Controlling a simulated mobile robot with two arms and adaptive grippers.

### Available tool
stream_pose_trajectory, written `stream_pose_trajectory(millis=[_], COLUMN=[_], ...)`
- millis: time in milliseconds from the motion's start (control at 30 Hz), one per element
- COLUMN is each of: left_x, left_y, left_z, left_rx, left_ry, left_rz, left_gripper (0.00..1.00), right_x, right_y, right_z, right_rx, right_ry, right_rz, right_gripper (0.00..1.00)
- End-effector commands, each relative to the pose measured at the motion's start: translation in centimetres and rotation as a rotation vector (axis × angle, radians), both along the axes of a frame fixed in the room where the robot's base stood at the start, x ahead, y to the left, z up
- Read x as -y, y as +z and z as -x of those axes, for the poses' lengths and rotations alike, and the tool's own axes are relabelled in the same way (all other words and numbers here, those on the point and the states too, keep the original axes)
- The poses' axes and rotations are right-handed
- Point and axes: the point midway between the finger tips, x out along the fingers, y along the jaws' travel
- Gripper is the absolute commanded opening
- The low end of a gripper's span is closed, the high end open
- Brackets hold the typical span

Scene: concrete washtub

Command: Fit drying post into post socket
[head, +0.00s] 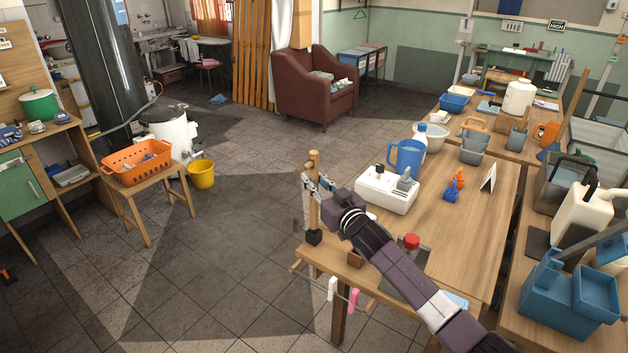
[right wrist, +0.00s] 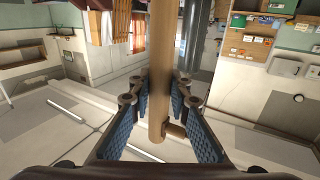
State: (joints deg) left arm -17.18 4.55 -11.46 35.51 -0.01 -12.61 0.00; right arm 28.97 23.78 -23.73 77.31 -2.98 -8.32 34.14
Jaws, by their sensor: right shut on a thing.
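The drying post (head: 314,212) is a light wooden rod, roughly upright at the left corner of the wooden table. It has a short side peg near one end. My right gripper (head: 317,184) is shut on the post at its upper part. In the right wrist view the post (right wrist: 160,75) stands between the two blue-padded fingers (right wrist: 158,110). The post socket (head: 314,238) looks like a small black block at the table corner, in line with the post's lower end. I cannot tell whether the post is inside it or just above or in front of it. My left gripper is not in view.
A white box with knobs (head: 386,190), a blue jug (head: 406,156) and a red-topped thing (head: 411,242) stand on the table near my right arm. A rail with pegs (head: 332,288) hangs at the table's front edge. The floor left of the table is open.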

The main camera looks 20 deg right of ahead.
Motion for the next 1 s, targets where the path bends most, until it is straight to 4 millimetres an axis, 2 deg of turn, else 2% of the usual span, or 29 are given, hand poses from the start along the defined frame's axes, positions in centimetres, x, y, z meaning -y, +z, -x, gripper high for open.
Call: stream_pose_trajectory(millis=[333,367,533,833,1000], left_x=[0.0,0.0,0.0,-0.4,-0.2], left_y=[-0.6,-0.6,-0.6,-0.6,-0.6], left_z=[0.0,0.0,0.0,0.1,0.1], left_rx=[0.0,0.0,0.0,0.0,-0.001], left_ry=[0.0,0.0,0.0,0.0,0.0], left_rz=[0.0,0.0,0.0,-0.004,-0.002], left_gripper=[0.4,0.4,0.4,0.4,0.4], right_x=[0.0,0.0,0.0,0.0,0.2], right_y=[-0.8,-0.8,-0.8,-0.9,-1.0], right_z=[0.0,0.0,0.0,0.1,1.2], right_rx=[0.001,0.001,0.0,-0.002,-0.002], right_ry=[0.0,0.0,0.0,0.0,0.0], right_rz=[0.0,0.0,0.0,0.0,-0.001], right_gripper=[0.0,0.18,0.37,0.37,0.37])
